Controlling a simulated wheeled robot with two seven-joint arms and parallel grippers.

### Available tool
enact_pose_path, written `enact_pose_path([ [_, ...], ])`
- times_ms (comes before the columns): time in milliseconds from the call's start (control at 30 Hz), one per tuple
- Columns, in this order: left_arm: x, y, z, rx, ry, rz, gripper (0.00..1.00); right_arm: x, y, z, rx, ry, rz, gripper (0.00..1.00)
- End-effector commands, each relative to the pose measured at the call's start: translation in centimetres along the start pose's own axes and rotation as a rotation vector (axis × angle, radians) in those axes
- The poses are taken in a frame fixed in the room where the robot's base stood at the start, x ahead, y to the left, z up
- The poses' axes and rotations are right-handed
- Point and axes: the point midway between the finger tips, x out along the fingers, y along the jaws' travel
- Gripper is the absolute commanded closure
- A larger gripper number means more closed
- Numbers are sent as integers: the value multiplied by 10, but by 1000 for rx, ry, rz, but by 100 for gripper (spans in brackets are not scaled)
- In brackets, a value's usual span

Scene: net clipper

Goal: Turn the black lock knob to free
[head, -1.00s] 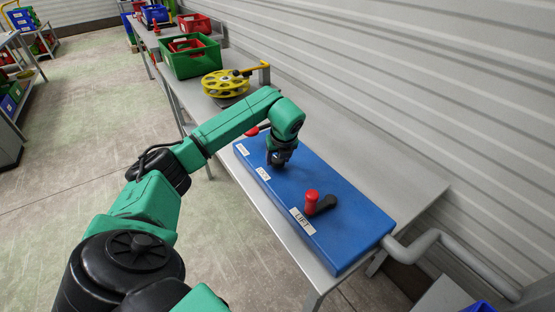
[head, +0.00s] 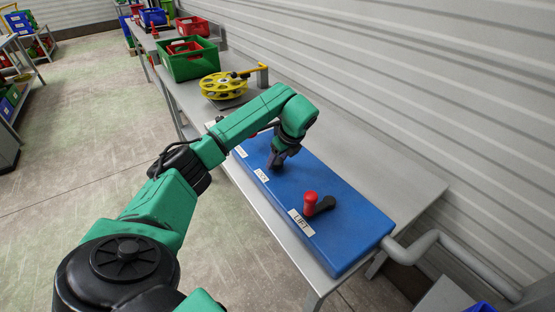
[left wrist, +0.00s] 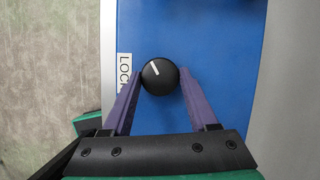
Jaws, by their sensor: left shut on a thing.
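The black lock knob (left wrist: 160,76) is a round knob with a white pointer line, on the blue box (left wrist: 215,60) beside the white LOCK label (left wrist: 124,72). In the left wrist view the line points up and slightly left. My left gripper (left wrist: 159,78) has its purple fingers on either side of the knob, shut on it. In the head view my left gripper (head: 277,163) reaches down to the blue box by the LOCK label (head: 262,175), tilted, and hides the knob. My right gripper is not in view.
A red-topped lever (head: 311,203) stands by the LIFT label (head: 302,222) on the same box. A yellow wheel (head: 224,85) and a green crate (head: 193,61) sit farther along the grey bench (head: 365,170). A corrugated wall is at the right.

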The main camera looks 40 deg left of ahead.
Motion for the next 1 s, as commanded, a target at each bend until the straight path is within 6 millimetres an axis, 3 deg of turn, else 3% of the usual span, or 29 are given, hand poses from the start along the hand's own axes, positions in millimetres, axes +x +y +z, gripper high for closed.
enact_pose_path([
  [200,-1,-1,1,-1,-1,-4,96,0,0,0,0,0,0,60],
  [233,-1,-1,1,-1,-1,-4,37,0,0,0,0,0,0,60],
  [300,-1,-1,1,0,-1,-4,11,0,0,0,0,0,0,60],
  [600,-1,0,0,1,0,-2,11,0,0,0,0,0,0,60],
  [733,-9,-1,0,2,0,-4,11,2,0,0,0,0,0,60],
  [867,-35,-1,0,2,-1,-8,11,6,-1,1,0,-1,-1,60],
  [1000,-79,-2,1,1,-2,-9,11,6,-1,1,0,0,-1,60],
])
